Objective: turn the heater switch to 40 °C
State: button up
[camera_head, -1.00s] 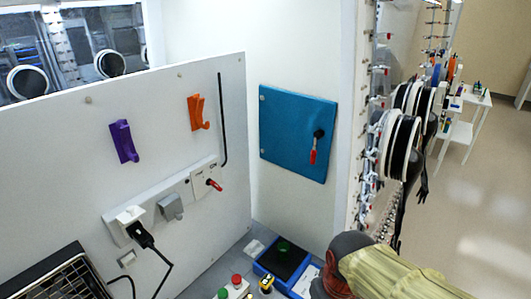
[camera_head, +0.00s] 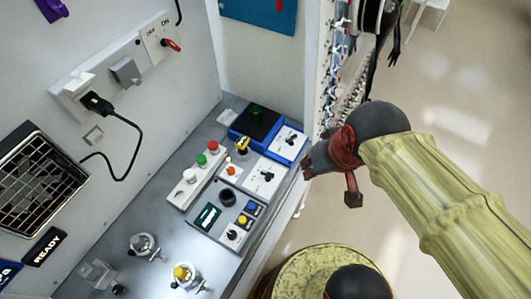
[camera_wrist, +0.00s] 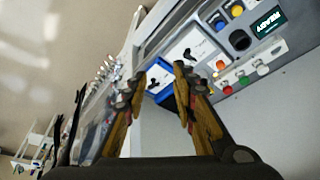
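I cannot read which control is the heater switch. A blue box (camera_head: 240,131) with a black top and a small green item stands at the bench's back right. Its white panel (camera_head: 287,154) carries a black knob (camera_head: 293,139). A second white panel (camera_head: 262,187) with a black knob (camera_head: 267,176) sits in front of it. Their markings are too small to read. My gripper (camera_head: 309,166) is right of these panels, apart from them. In the wrist view my gripper (camera_wrist: 160,76) has its fingers spread and empty, with the blue box (camera_wrist: 160,93) beyond them.
Red, green and white buttons (camera_head: 190,177) line a strip left of the panels. A grey box with a small screen (camera_head: 208,216) stands in front. Valves (camera_head: 185,273) stand nearer. A red wall switch (camera_head: 172,45) and a plugged cable are on the left wall.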

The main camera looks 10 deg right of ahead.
jog(key=w+a+f+n+g+p, duration=0.3)
jog(key=w+a+f+g+p, duration=0.1)
jog(key=w+a+f, duration=0.1)
jog(key=n+p, duration=0.1)
jog(key=n, duration=0.6)
send_over(267, 172)
jog(key=shift+g, duration=0.3)
jog(key=f, duration=0.8)
jog(key=shift+s, duration=0.35)
jog(key=shift+w+r, duration=0.25)
jog(key=shift+w, duration=0.05)
jog(key=shift+n, duration=0.5)
jog(key=shift+f+b, duration=0.5)
jog(key=shift+f, duration=3.4)
jog(key=shift+c, duration=0.6)
grip_shut()
